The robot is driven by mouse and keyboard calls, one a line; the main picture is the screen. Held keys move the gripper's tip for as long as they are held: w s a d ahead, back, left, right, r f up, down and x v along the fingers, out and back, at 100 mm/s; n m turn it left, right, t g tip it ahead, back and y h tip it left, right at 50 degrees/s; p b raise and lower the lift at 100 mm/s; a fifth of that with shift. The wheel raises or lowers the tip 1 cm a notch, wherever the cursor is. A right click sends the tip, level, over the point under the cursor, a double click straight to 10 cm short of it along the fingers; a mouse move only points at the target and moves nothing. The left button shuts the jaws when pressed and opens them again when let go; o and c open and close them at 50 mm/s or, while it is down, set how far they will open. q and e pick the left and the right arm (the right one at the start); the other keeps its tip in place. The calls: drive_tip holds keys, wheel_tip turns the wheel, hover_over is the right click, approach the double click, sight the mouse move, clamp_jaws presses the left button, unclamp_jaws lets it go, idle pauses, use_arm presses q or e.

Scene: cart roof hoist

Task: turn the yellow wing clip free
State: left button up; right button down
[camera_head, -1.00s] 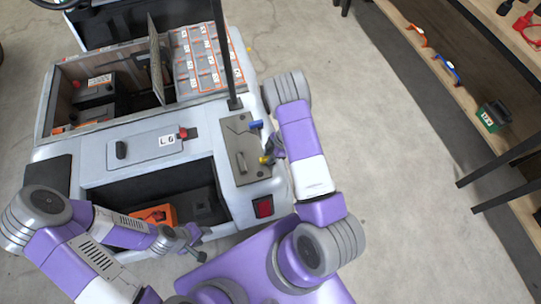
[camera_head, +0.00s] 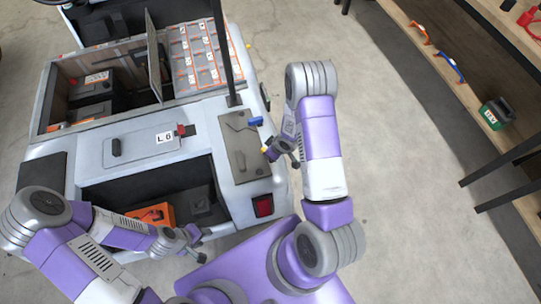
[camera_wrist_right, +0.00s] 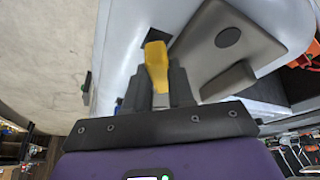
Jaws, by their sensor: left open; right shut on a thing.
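The yellow wing clip (camera_head: 265,150) is at the right edge of the grey panel (camera_head: 240,177) on the cart's rear corner. My right gripper (camera_head: 279,149) is beside that edge, shut on the clip. In the right wrist view, the yellow clip (camera_wrist_right: 157,66) stands up between the dark fingers of my right gripper (camera_wrist_right: 160,88), with the grey panel (camera_wrist_right: 222,60) behind and to the right. I cannot tell whether the clip touches the panel. A blue clip (camera_head: 256,121) sits near the panel's far right corner. My left gripper (camera_head: 194,242) is open and empty by the cart's rear.
A dark post (camera_head: 225,60) rises beyond the panel. An orange box (camera_head: 153,214) sits in the open rear bay. A red tail light (camera_head: 263,205) is below the panel. A shelf (camera_head: 450,75) stands at right, with clear floor between.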

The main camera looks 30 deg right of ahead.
drive_tip(key=m+b, duration=0.1)
drive_tip(key=m+h+b, duration=0.1)
drive_tip(key=m, duration=0.1)
drive_tip(key=shift+s+f+m+b, duration=0.15)
drive_tip(key=shift+f+m+b, duration=0.15)
drive_tip(key=shift+b, duration=0.05)
drive_tip(key=shift+r+m+h+b, duration=0.1)
drive_tip(key=shift+m+h+b, duration=0.6)
drive_tip(key=shift+m, duration=1.1)
drive_tip(key=shift+s+d, duration=0.1)
drive_tip(key=c, duration=1.1)
unclamp_jaws()
drive_tip(key=shift+h, duration=0.3)
drive_tip(key=shift+o, duration=0.7)
drive_tip(key=shift+w+d, duration=0.1)
drive_tip(key=shift+w, duration=0.1)
drive_tip(key=shift+r, duration=0.15)
